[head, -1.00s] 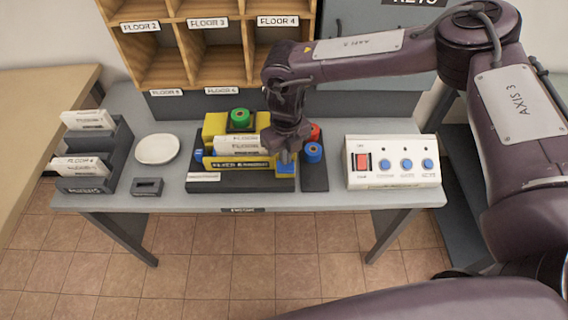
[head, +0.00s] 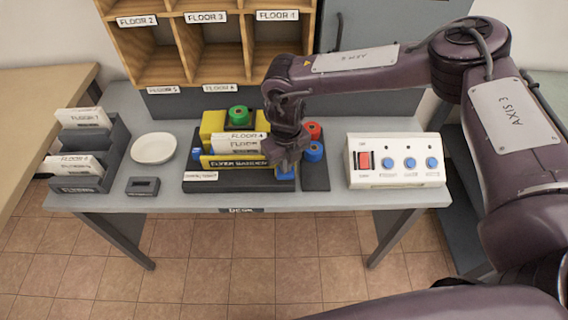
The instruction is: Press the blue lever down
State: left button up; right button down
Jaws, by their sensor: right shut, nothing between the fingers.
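The blue lever (head: 285,175) sits at the right front of the yellow and black device (head: 240,187) on the grey desk. My right gripper (head: 286,167) is shut and empty, pointing down right over the lever. Its fingertips overlap the lever in the picture and hide part of it. Whether they touch it, I cannot tell for sure. My left gripper is not in view.
White envelopes (head: 238,145) stand in the device. Red (head: 313,128) and blue (head: 314,151) round pieces stand just right of my gripper. A white switch box (head: 394,160) is farther right. A white dish (head: 153,148) and letter holder (head: 88,184) are left.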

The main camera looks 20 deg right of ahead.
notch_tip(320, 180, up, 10)
jog(key=p, duration=0.7)
jog(key=shift+f+p, duration=0.15)
jog(key=shift+p, duration=0.25)
dwell(0.4)
